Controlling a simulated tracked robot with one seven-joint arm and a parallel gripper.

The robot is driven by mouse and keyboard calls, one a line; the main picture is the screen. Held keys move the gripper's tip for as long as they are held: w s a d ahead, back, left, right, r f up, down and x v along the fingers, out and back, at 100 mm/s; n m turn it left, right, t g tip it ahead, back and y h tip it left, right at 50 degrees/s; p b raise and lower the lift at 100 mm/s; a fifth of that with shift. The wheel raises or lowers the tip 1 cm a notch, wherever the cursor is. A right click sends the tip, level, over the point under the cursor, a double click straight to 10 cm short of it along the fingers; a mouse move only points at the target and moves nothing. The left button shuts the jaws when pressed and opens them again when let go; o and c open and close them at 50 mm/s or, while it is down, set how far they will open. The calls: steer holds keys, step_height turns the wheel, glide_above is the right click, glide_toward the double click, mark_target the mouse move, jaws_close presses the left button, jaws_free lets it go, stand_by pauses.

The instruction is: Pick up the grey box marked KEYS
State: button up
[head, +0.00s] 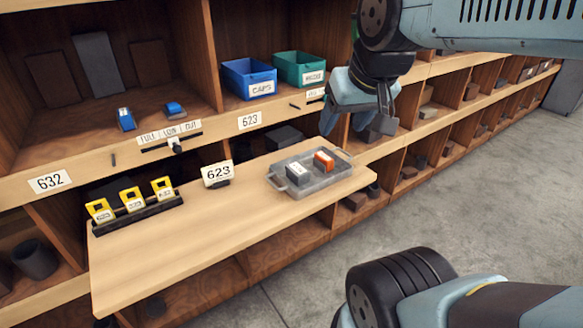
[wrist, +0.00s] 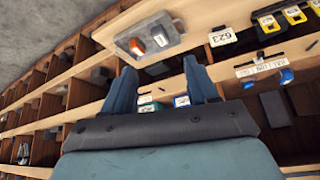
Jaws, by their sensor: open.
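A small grey box (head: 296,172) with a pale label sits in the left part of a grey tray (head: 318,182); its lettering is too small to read. An orange box (head: 324,160) stands to its right in the same tray. The wrist view shows the grey box (wrist: 160,38), the orange box (wrist: 137,47) and the tray (wrist: 172,24) beyond my fingertips. My gripper (head: 355,127) is open and empty, above and behind the tray near the shelf front. Its two fingers (wrist: 158,64) stand apart in the wrist view, touching nothing that I can see.
The tray lies near the right end of a wooden board (head: 200,235). A 623 sign (head: 218,174) and a rack of yellow tags (head: 134,208) stand left of it. A blue CAPS bin (head: 249,79) and green bin (head: 299,70) sit on the shelf. The middle of the board is clear.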

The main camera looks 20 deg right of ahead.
steer(key=o, duration=0.7)
steer(key=w+a+t+y, duration=0.1)
steer(key=w+a, duration=0.2)
steer(key=w, duration=0.3)
steer(key=w+a+m+t+y, duration=0.1)
steer(key=w+a, duration=0.3)
steer(key=w, duration=0.2)
steer(key=w+a+r+m+t+y, duration=0.1)
steer(key=w+a, duration=0.2)
steer(key=w, duration=0.3)
steer(key=shift+a+t, duration=0.35)
steer(key=shift+t, duration=0.05)
steer(key=shift+o, duration=0.2)
steer(key=w+a+f+m+t+h, duration=0.1)
steer(key=w+f+m, duration=0.1)
steer(key=w, duration=0.3)
steer(key=w+a+f+m+t+h, duration=0.1)
steer(key=w+a+m, duration=0.1)
steer(key=w, duration=0.3)
steer(key=m+g+h, duration=0.8)
steer(key=h, duration=0.5)
glide_toward(294, 169)
steer(key=x, duration=0.6)
steer(key=shift+s+d+f, duration=0.1)
steer(key=shift+s+d, duration=0.2)
steer(key=shift+w+x, duration=0.15)
steer(key=shift+x, duration=1.1)
steer(key=shift+w+x, duration=0.15)
steer(key=shift+x, duration=1.15)
